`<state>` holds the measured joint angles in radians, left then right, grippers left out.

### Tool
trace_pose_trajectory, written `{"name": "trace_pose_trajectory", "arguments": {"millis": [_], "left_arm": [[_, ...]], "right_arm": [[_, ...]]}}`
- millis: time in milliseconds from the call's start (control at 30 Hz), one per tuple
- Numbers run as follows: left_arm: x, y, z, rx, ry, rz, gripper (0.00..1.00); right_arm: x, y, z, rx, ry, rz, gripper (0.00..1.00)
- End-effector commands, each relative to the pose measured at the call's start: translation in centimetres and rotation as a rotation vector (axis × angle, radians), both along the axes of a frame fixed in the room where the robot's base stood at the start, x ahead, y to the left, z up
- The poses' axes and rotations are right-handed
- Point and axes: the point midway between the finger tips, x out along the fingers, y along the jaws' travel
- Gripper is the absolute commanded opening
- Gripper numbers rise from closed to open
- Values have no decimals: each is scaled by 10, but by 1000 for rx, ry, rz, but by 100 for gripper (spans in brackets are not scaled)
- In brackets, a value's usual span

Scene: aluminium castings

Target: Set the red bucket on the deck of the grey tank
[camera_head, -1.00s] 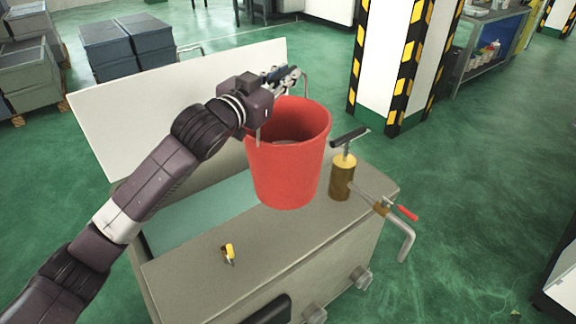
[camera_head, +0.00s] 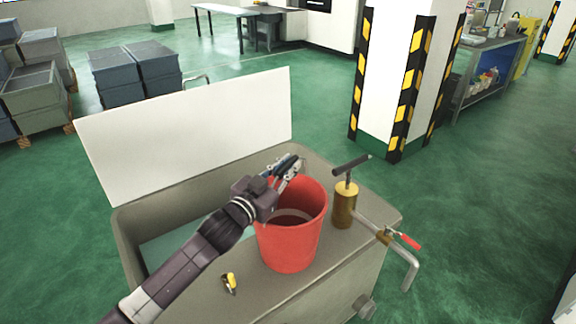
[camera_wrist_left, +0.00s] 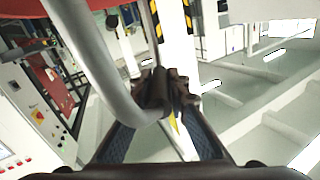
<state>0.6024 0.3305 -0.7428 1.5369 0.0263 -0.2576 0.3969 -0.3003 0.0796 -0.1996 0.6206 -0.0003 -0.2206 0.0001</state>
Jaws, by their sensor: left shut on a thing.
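The red bucket (camera_head: 291,243) is upright over the deck (camera_head: 253,297) of the grey tank, left of the brass hand pump. I cannot tell whether its base touches the deck. My left gripper (camera_head: 288,168) is at the bucket's rim, on the far side, shut on its handle. In the left wrist view a grey curved bar (camera_wrist_left: 95,62), which looks like the handle, runs between the fingers, with a strip of red bucket (camera_wrist_left: 30,38) at the upper left. My right gripper is not in view.
The brass pump (camera_head: 345,205) with a black grip stands close right of the bucket. A bent pipe with a red lever (camera_head: 410,242) sticks out beyond it. A small yellow-and-black item (camera_head: 231,282) lies on the deck at left. A white lid (camera_head: 190,135) stands up behind.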

Motion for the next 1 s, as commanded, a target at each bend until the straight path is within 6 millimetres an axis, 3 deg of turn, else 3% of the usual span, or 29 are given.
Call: {"name": "trace_pose_trajectory", "arguments": {"millis": [267, 300, 433, 767, 1000], "left_arm": [[0, 0, 1, -2, -3, -1, 0], [0, 0, -1, 0, 0, 0, 17], [0, 0, -1, 0, 0, 0, 32], [0, 0, 2, 0, -2, 1, 33], [-21, 14, -1, 0, 1, 1, 33]], "right_arm": [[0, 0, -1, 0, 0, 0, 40], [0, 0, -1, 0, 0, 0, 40], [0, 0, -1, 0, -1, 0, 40], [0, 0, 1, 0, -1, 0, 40], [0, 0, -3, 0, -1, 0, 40]]}}
